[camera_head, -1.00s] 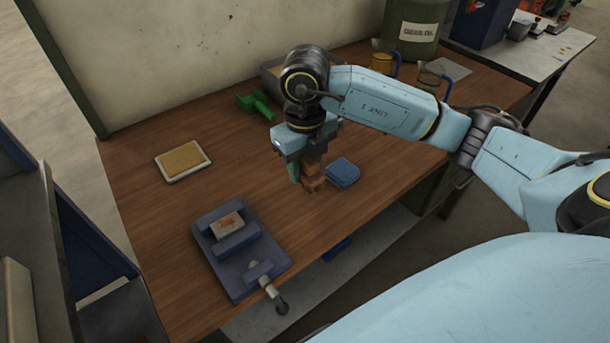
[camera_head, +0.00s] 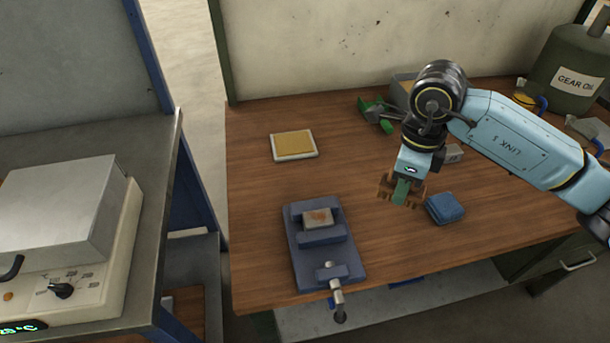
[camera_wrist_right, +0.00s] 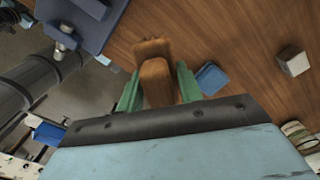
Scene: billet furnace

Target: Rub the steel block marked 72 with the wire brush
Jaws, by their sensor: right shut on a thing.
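A small steel block (camera_head: 317,217) with a rust-coloured patch on top sits between the jaws of the blue vise (camera_head: 306,262) on the wooden table; I cannot read a number on it. My right gripper (camera_head: 404,190) is shut on the wire brush (camera_head: 385,187) and holds it above the table, to the right of the vise and apart from it. In the right wrist view the brush's brown wooden body (camera_wrist_right: 157,82) is between the green fingers. The bristles are hard to make out. My left gripper is not in view.
A blue folded cloth (camera_head: 445,208) lies right of the brush. A light block (camera_head: 454,153) stands behind my gripper. A white-rimmed tray with a yellow pad (camera_head: 294,145) lies behind the vise. A furnace (camera_head: 70,245) stands on the left bench. The table between vise and brush is clear.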

